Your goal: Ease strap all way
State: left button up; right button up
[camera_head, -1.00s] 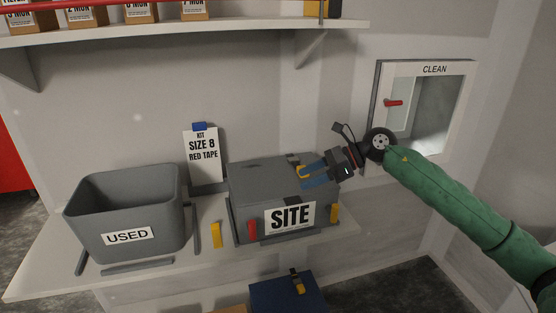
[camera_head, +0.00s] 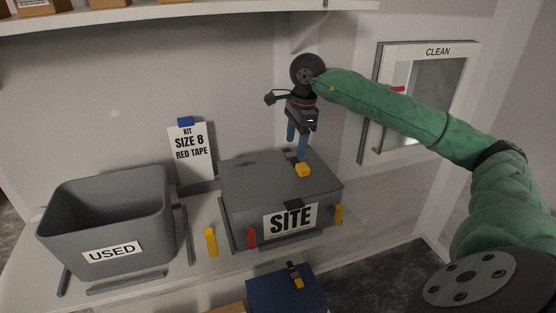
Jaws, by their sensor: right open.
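The grey SITE box (camera_head: 248,182) stands on the bench with its lid shut. On its lid are a yellow tab (camera_head: 303,170) and a short dark strap piece (camera_head: 290,156). My right gripper (camera_head: 297,146) points down over the lid, its two blue fingers apart and empty. The fingertips are just behind the yellow tab, near the dark strap piece; I cannot tell whether they touch it. A red tab (camera_head: 251,237) stands at the box's front left, and a yellow tab (camera_head: 338,214) at its right. My left gripper is not in view.
A grey USED bin (camera_head: 110,215) stands to the left, a yellow block (camera_head: 211,242) between it and the box. A kit card (camera_head: 191,153) stands behind. A blue case (camera_head: 285,290) is below the bench front. A CLEAN hatch (camera_head: 420,100) is on the right wall.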

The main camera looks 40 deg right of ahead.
aim_at(303, 166)
jog(key=shift+s+d+r+g+h, duration=0.1)
jog(key=shift+s+d+g+h, duration=0.1)
jog(key=shift+s+d, duration=0.25)
jog(key=shift+s+d+r+g+h, duration=0.1)
jog(key=shift+s+d+g+h, duration=0.15)
jog(key=shift+s, duration=0.3)
jog(key=shift+f, duration=0.2)
jog(key=shift+w+f, duration=0.1)
jog(key=shift+f, duration=0.2)
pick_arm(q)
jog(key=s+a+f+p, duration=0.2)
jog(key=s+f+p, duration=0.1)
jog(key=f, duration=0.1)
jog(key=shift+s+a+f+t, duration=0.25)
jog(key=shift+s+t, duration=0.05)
pick_arm(e)
jog(key=shift+f, duration=3.55)
jog(key=shift+c, duration=0.4)
